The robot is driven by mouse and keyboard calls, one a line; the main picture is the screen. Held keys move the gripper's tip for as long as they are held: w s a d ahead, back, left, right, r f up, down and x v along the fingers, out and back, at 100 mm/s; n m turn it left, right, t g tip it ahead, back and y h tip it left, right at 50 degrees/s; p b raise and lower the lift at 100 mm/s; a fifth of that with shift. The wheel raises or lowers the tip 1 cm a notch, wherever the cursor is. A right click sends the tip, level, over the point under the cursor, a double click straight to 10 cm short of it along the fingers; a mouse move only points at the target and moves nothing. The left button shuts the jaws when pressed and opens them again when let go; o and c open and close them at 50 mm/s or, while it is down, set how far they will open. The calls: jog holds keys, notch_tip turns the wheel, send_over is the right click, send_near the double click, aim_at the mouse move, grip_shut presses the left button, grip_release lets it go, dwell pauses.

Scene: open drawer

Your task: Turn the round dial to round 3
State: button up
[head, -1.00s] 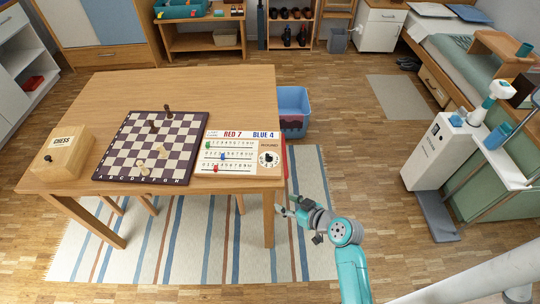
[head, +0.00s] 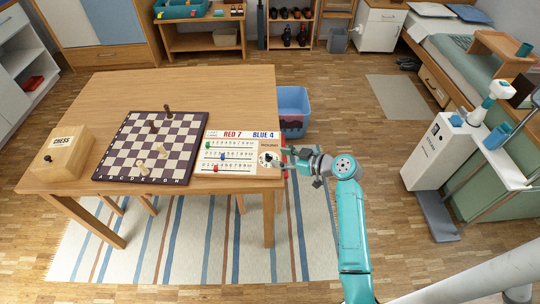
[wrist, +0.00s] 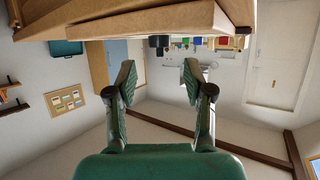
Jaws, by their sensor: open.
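The white scoreboard (head: 232,138) lies at the right end of the wooden table, with RED 7 and BLUE 4 along its top. The round dial (head: 263,158) sits at the board's right side. My gripper (head: 278,159) is at the table's right edge, over or right beside the dial, and partly covers it. Which number the dial points to is too small and hidden to read. In the wrist view my gripper (wrist: 159,76) shows two spread fingers with nothing between them.
A chessboard (head: 130,150) with a few pieces stands left of the scoreboard, and a wooden chess box (head: 67,155) is further left. Small coloured sliders sit on the scoreboard's rows. A blue bin (head: 292,100) stands on the floor behind my gripper.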

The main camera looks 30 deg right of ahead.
aim_at(271, 156)
jog(key=shift+x, duration=2.75)
jog(key=shift+c, duration=0.2)
grip_shut()
